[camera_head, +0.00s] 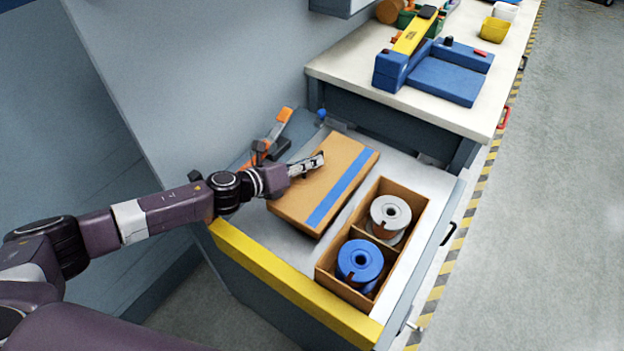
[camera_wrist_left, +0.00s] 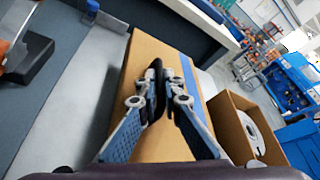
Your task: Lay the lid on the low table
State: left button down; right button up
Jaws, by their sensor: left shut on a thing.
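The lid (camera_head: 335,170) is a flat brown cardboard piece with a blue stripe along its right part. It lies level over the low table (camera_head: 415,172), left of an open cardboard box (camera_head: 327,265). I cannot tell whether its underside touches the table. My left gripper (camera_head: 318,160) is over the lid's top, near its middle left of the stripe. In the left wrist view the fingers (camera_wrist_left: 160,85) are nearly together around a small dark part on the lid (camera_wrist_left: 145,60); the grip itself is partly hidden. My right gripper is out of view.
The open box holds a grey-white spool (camera_head: 391,212) and a blue spool (camera_head: 360,260). An orange and dark tool (camera_head: 268,145) stands behind my left gripper. A yellow front edge (camera_head: 290,283) borders the table. A higher white bench (camera_head: 345,72) with a blue fixture (camera_head: 440,78) lies beyond.

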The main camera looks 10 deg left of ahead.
aim_at(312, 175)
pick_arm(q)
notch_tip(312, 175, down, 5)
jog(key=shift+f+b, duration=0.1)
jog(key=shift+b, duration=0.65)
jog(key=c, duration=2.1)
grip_release()
